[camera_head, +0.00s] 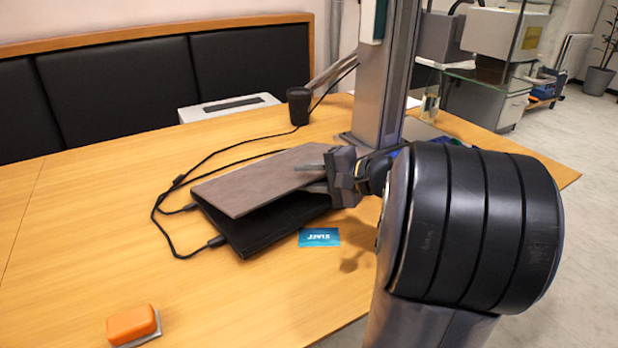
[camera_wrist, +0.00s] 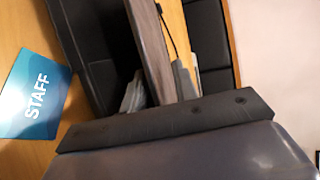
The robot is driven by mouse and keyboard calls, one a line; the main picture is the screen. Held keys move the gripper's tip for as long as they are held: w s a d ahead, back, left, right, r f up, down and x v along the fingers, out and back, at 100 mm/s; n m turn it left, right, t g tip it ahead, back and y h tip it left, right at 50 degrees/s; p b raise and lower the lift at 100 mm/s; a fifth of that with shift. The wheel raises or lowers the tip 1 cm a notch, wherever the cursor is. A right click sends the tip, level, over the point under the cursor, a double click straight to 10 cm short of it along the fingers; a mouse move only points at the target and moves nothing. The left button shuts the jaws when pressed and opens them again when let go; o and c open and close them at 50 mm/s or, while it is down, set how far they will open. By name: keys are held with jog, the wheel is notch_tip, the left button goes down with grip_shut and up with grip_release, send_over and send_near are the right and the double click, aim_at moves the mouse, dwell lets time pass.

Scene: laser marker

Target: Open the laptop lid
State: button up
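The laptop has a brown lid (camera_head: 262,178), raised at a small angle above its black base (camera_head: 273,221) on the table. The gap faces the near side. My gripper (camera_head: 313,178) is at the lid's right edge, with one finger above the lid and the other below it. In the wrist view the lid (camera_wrist: 150,45) runs between the two fingers of my gripper (camera_wrist: 160,88). The fingers stand apart around the lid; whether they touch it is not clear. The base (camera_wrist: 83,45) shows to the left there.
A blue STAFF card (camera_head: 319,237) lies before the laptop; it also shows in the wrist view (camera_wrist: 34,92). Black cables (camera_head: 165,215) run from the laptop's left side. A black cup (camera_head: 299,105) stands behind, and an orange block (camera_head: 132,325) lies at front left. The table's left part is clear.

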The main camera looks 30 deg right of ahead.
jog(key=shift+c, duration=0.6)
grip_shut()
jog(key=shift+r, duration=0.15)
